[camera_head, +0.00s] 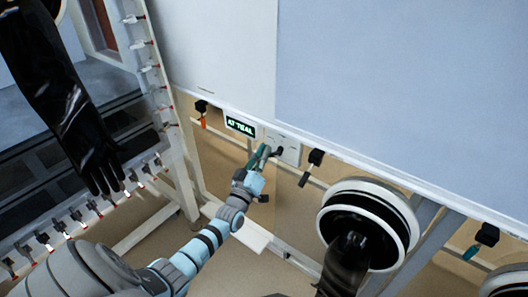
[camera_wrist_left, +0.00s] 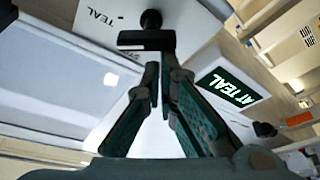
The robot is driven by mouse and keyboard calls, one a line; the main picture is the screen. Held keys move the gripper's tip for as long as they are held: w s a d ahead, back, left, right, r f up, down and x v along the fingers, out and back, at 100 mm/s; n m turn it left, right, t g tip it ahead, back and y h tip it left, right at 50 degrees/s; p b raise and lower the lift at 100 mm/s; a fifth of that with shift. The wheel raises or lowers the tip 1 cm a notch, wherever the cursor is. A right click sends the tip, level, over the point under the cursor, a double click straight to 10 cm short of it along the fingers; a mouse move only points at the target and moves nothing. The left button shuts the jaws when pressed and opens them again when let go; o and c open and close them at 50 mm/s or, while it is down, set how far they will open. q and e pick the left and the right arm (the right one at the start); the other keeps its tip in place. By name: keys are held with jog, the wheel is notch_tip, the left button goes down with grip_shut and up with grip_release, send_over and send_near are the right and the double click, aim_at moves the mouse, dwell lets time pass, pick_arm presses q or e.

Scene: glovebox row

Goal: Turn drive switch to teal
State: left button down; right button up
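The drive switch is a pale box (camera_head: 289,150) with a black handle (camera_head: 277,152), on the front below the large panel. In the left wrist view its black handle (camera_wrist_left: 147,40) lies just beyond my fingertips, near a printed TEAL label (camera_wrist_left: 101,17). A lit sign (camera_head: 240,125) beside it reads AT TEAL in green; it also shows in the left wrist view (camera_wrist_left: 231,87). My left gripper (camera_head: 262,151) is at the switch, its teal-padded fingers slightly apart with a narrow gap. I see nothing held between them. Exact contact with the handle is unclear. My right gripper is out of view.
A round glove port (camera_head: 370,222) with a black glove stands to the right. A long black glove (camera_head: 62,95) hangs at the left. Black clips with coloured tags, one orange (camera_head: 202,113), line the panel's lower edge. A rail frame (camera_head: 165,100) runs left of my arm.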

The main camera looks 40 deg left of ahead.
pick_arm(q)
jog(key=shift+f+n+g+y+p, duration=0.25)
jog(key=shift+n+p, duration=0.25)
jog(key=shift+n, duration=0.45)
jog(key=shift+f+n+g+y+p, duration=0.15)
jog(key=shift+n+g+y+p, duration=0.25)
jog(key=shift+n, duration=0.6)
jog(key=shift+f+n+g+y+p, duration=0.2)
jog(key=shift+n+p, duration=0.35)
jog(key=shift+n, duration=0.4)
